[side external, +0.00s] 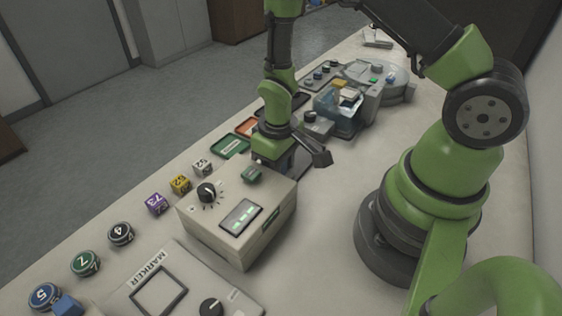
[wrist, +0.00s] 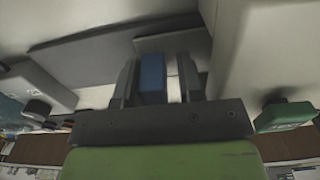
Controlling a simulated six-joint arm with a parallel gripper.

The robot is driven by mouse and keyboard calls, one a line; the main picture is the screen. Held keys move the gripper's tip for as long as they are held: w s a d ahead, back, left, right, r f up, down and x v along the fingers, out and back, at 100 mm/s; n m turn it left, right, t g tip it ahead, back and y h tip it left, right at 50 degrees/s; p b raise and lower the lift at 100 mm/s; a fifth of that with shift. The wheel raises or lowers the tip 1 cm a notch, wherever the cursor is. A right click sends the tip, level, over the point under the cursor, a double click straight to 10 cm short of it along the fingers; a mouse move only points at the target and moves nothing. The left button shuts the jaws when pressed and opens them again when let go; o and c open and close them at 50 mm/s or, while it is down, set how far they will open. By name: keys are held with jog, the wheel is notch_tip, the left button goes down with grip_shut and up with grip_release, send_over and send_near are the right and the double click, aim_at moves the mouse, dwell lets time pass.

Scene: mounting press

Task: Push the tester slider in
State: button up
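The tester, a beige box with a black knob, a lit display with green bars and a green part on top (side external: 228,225), stands mid-table in the side view. My gripper (side external: 288,164) is low behind its far side, and its fingertips are hidden there. In the wrist view my gripper (wrist: 158,80) has its two dark fingers apart, with a blue block (wrist: 152,78) between them. The block lies close to the left finger, with a pale gap before the right one. I cannot tell whether this block is the slider's handle. A beige box wall (wrist: 275,50) is at the right.
The marker unit (side external: 190,290) is in the near foreground. Numbered round pieces (side external: 85,262) and cubes (side external: 180,184) line the left table edge. Coloured trays (side external: 231,146) and clear-covered equipment (side external: 340,108) stand beyond my gripper. Table right of the tester is clear up to my base.

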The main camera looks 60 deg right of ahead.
jog(key=shift+r, duration=0.1)
notch_tip(320, 180, up, 10)
jog(key=shift+f, duration=0.1)
dwell(0.5)
jog(key=shift+r, duration=0.35)
jog(key=s+a+r+m+t+y, duration=0.1)
jog(key=s+r+m+t, duration=0.1)
jog(key=s+r, duration=0.4)
jog(key=s+a+r+m+t+y, duration=0.1)
jog(key=s+r+t, duration=0.4)
jog(key=r, duration=0.7)
jog(key=shift+s+r+m, duration=0.35)
jog(key=shift+s+m, duration=0.05)
jog(key=shift+m, duration=0.1)
jog(key=shift+a, duration=0.1)
dwell(0.8)
